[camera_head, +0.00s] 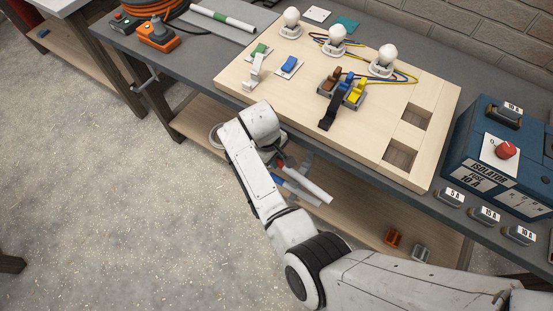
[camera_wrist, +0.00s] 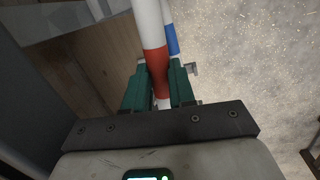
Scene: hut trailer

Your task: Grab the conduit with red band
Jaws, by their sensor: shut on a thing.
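The conduit with the red band is a white tube; its band (camera_wrist: 155,62) shows between the green fingers of my gripper (camera_wrist: 160,80) in the wrist view. My gripper is shut on it at the band. In the head view this conduit (camera_head: 308,183) slants out from my gripper, beside the front edge of the bench, with part of the band hidden by my arm. A conduit with a blue band (camera_wrist: 171,42) lies just beside and behind it; in the head view its blue part (camera_head: 278,181) is lower left of the held one. Whether the two touch, I cannot tell.
A conduit with a green band (camera_head: 222,19) lies on the bench at the back left. A wooden board (camera_head: 300,95) with bulbs and switches and a blue isolator box (camera_head: 500,150) stand on the bench. Below is a wooden shelf (camera_head: 350,215). Floor at left is clear.

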